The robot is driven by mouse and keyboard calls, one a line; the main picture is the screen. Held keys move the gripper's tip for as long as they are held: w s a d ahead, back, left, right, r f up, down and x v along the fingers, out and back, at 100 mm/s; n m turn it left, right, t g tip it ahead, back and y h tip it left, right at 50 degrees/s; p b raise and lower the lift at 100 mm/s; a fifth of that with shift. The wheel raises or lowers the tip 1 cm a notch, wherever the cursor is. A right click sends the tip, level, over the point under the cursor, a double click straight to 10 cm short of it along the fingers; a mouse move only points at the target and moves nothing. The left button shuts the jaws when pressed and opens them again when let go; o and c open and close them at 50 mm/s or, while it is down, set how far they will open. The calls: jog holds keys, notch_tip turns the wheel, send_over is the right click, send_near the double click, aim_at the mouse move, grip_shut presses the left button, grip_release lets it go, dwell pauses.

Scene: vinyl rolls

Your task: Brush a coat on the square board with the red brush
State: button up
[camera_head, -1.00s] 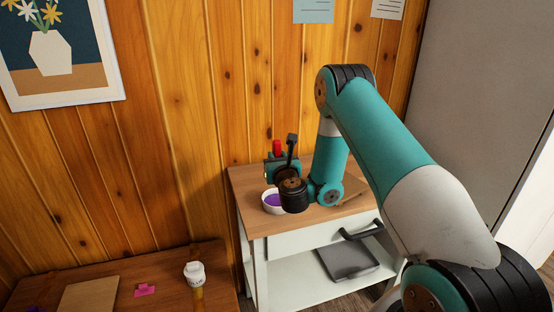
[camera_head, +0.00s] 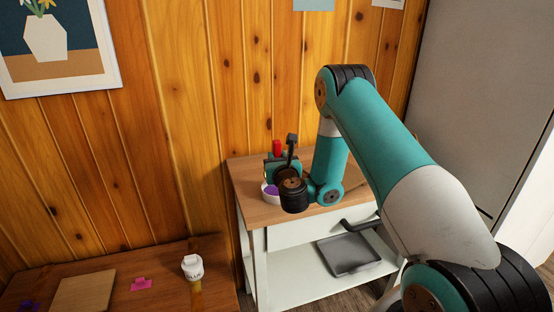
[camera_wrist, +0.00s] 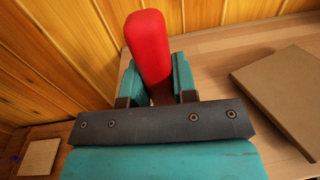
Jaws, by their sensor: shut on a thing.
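My gripper (camera_head: 279,168) is shut on the red brush (camera_wrist: 150,45), whose red handle stands up between the teal fingers in the wrist view. The red handle also shows in the head view (camera_head: 277,147). The bristles are hidden. The gripper is over or beside a white bowl (camera_head: 266,198) of purple paint on the white cabinet; whether the brush touches the paint cannot be told. A tan square-looking board (camera_head: 84,292) lies on the low wooden table at the lower left. It also shows small in the wrist view (camera_wrist: 38,157).
A brown board (camera_wrist: 285,95) lies on the cabinet top (camera_head: 250,208), right in the wrist view. A white jar (camera_head: 192,268) and a pink piece (camera_head: 141,284) are on the wooden table. A grey tray (camera_head: 349,255) rests on the lower shelf. The wood wall stands close behind.

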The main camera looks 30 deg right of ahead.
aim_at(278, 149)
jog(key=shift+f+b, duration=1.85)
jog(key=shift+f, duration=0.1)
jog(key=shift+r, duration=0.15)
notch_tip(278, 149, up, 7)
jog(key=p, duration=0.7)
jog(key=shift+r, duration=0.15)
dwell(0.8)
